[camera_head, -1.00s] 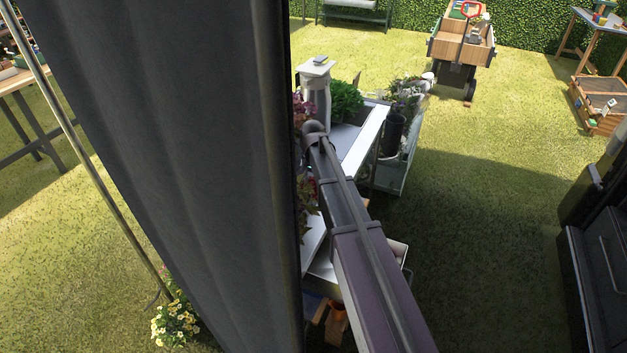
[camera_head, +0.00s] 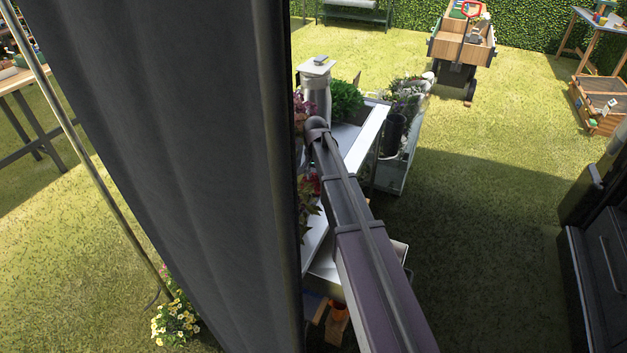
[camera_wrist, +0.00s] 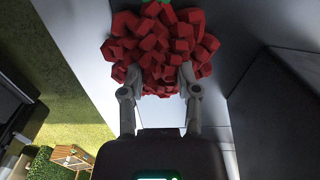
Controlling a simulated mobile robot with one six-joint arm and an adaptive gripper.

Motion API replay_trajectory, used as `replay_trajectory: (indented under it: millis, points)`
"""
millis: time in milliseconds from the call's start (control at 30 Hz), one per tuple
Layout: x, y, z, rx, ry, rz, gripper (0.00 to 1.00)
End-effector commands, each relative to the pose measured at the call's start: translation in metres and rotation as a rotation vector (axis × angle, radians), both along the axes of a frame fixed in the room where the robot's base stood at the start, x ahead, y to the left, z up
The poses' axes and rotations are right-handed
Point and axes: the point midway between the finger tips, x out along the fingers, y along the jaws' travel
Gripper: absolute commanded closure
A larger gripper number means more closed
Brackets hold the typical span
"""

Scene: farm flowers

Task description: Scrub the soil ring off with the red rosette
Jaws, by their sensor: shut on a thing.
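The red rosette (camera_wrist: 160,45) fills the top middle of the wrist view, a bunch of blocky red pieces with a bit of green at its top edge. My gripper (camera_wrist: 158,82) is shut on it, with one finger on each side of its lower part. A pale grey-white surface (camera_wrist: 88,50) lies behind the rosette. I cannot tell whether the rosette touches that surface. No soil ring can be made out in either view. In the head view my arm reaches over the white table (camera_head: 369,140), and my gripper is hidden there.
A dark curtain (camera_head: 180,150) blocks the left middle of the head view. Open grass lies to the right.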

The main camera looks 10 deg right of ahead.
Motion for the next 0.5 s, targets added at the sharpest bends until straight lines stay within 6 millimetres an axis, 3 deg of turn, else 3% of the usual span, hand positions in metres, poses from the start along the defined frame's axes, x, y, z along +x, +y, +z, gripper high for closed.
replay_trajectory:
  millis: [500]
  points:
    - [0.018, -0.012, -0.002, -0.002, -0.002, 0.0, 0.96]
